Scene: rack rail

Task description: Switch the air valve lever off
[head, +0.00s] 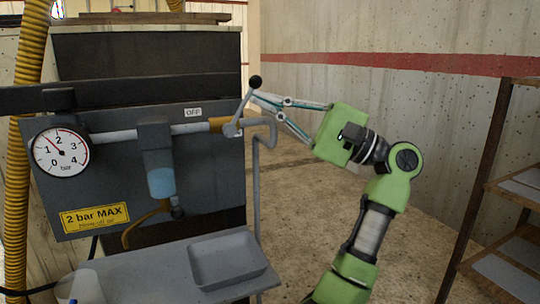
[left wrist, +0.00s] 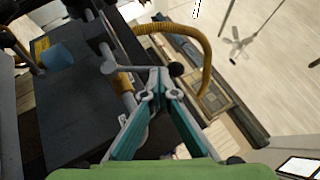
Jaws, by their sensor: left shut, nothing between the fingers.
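The air valve lever (head: 241,108) is a grey bar with a black ball knob (head: 255,82). It slants up and to the right from its pivot by the brass-coloured valve body (head: 217,124). My left gripper (head: 256,96) is shut and empty, its fingertips at the lever just below the knob. In the left wrist view the shut fingertips (left wrist: 157,84) are close to the lever (left wrist: 140,70), beside its dark knob (left wrist: 177,70). I cannot tell whether they touch. An OFF label (head: 193,112) is on the panel left of the lever. My right gripper is not in view.
A pressure gauge (head: 61,152) and a yellow "2 bar MAX" sign (head: 95,217) are on the dark panel. A grey tray (head: 228,260) sits on the shelf below. A rack (head: 490,185) stands at the far right. Open floor lies behind the gripper.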

